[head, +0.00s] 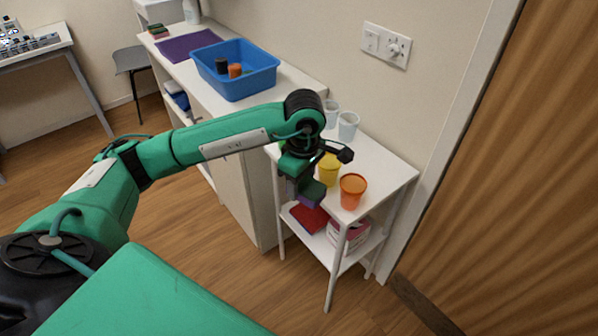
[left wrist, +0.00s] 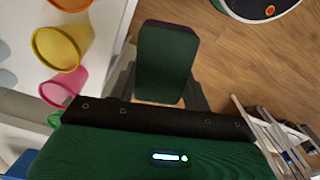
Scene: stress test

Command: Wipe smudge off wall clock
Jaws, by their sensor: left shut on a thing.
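My left gripper (head: 304,188) is shut on a sponge (head: 314,191), which is dark green with a purple layer. It holds the sponge beside the front-left edge of a small white shelf unit. In the left wrist view the green face of the sponge (left wrist: 166,60) fills the space between the fingers (left wrist: 163,85), with a purple edge at its far end. No wall clock and no smudge show in either view. My right gripper is not in view.
An orange cup (head: 352,190), a yellow cup (head: 329,170) and pale cups (head: 348,126) stand on the shelf unit (head: 385,165) close to my gripper. A blue bin (head: 262,80) stands on the counter behind. A switch plate (head: 386,45) is on the wall; a wooden door (head: 510,190) is at right.

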